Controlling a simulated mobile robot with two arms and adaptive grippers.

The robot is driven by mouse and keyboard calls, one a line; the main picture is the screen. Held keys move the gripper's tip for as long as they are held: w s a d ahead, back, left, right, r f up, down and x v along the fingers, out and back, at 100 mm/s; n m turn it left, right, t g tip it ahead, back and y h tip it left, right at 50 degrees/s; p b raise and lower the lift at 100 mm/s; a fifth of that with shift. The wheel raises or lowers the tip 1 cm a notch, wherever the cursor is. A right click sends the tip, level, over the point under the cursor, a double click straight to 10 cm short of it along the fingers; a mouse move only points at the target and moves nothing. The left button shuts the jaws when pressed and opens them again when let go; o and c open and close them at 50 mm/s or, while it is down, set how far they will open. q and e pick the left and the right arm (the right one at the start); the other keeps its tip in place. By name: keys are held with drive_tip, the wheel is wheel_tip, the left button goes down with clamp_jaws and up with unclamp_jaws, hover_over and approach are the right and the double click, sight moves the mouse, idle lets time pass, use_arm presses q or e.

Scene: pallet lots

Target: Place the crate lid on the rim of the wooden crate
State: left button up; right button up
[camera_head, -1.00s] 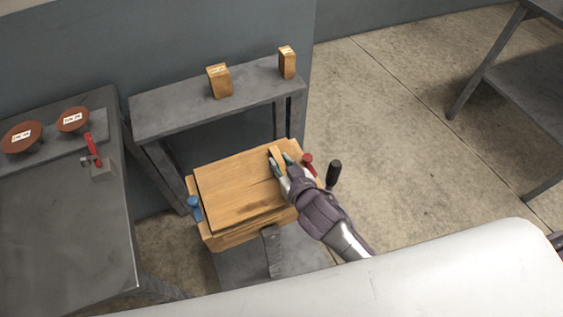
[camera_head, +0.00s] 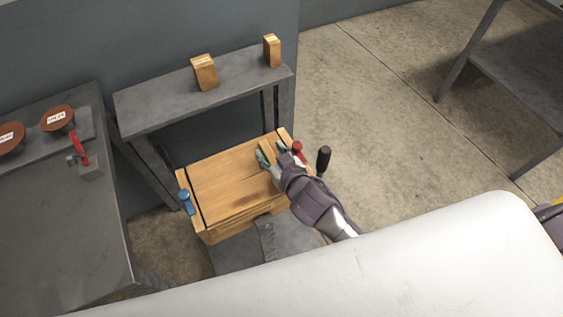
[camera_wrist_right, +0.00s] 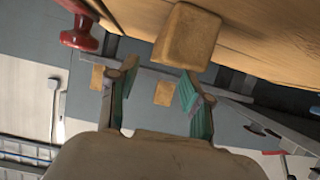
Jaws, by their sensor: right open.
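The crate lid (camera_head: 225,182) is a flat wooden board lying on top of the wooden crate (camera_head: 232,230). It looks about level, with its edges close to the crate's rim; I cannot tell exact contact all round. A small wooden handle block (camera_head: 266,152) stands near the lid's right end. My right gripper (camera_head: 272,155) is at this handle with its teal-padded fingers spread to either side. In the right wrist view the fingers (camera_wrist_right: 158,78) are open, with the handle block (camera_wrist_right: 187,35) just beyond their tips and a gap to it. My left gripper is out of view.
A blue knob (camera_head: 186,201) is at the crate's left end; red (camera_head: 297,147) and black (camera_head: 323,158) knobs are at its right. A grey shelf (camera_head: 150,105) with two wooden blocks stands behind. A workbench (camera_head: 55,225) is at left. Open floor lies right.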

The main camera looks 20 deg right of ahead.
drive_tip(key=v, duration=1.2)
drive_tip(key=shift+b, duration=0.3)
drive_tip(key=shift+r, duration=0.15)
